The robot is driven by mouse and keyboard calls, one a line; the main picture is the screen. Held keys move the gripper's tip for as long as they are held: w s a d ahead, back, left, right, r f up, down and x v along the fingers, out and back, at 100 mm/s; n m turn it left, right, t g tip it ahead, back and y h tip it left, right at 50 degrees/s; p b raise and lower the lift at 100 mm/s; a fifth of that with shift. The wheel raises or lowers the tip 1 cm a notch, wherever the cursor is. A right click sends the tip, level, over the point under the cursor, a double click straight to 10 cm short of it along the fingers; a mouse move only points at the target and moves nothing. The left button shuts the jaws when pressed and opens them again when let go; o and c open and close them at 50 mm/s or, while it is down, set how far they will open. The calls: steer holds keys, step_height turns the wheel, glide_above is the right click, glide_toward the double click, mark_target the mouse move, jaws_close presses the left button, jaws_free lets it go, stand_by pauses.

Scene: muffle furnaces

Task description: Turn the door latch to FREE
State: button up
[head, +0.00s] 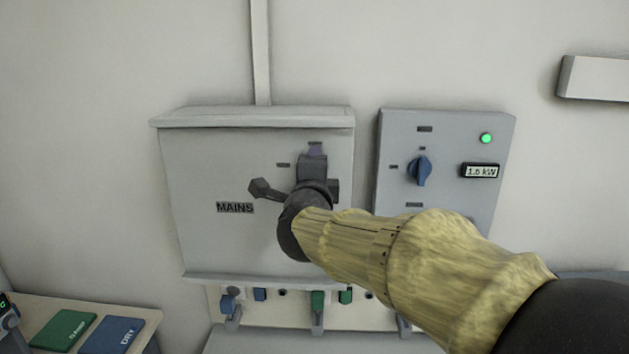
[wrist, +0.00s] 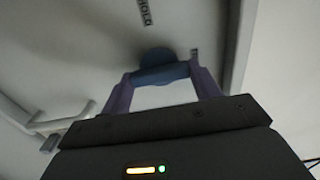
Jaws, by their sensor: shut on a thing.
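My gripper (wrist: 165,82) is shut on a blue knob, the door latch (wrist: 158,62), with one purple finger on each side of it in the wrist view. A label reading HOLD (wrist: 146,12) lies above the latch, turned sideways in the picture. The latch's exact pointing direction cannot be told.
Hooks and coloured pieces (head: 260,294) are below the box. Green (head: 63,331) and blue (head: 112,335) pads lie lower left.

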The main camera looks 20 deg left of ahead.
stand_by(0.3)
steer(key=o, duration=1)
steer(key=shift+s, duration=0.1)
steer(key=b+v, duration=0.2)
steer(key=v, duration=1.5)
steer(key=shift+s+d, duration=0.1)
steer(key=shift+d, duration=0.1)
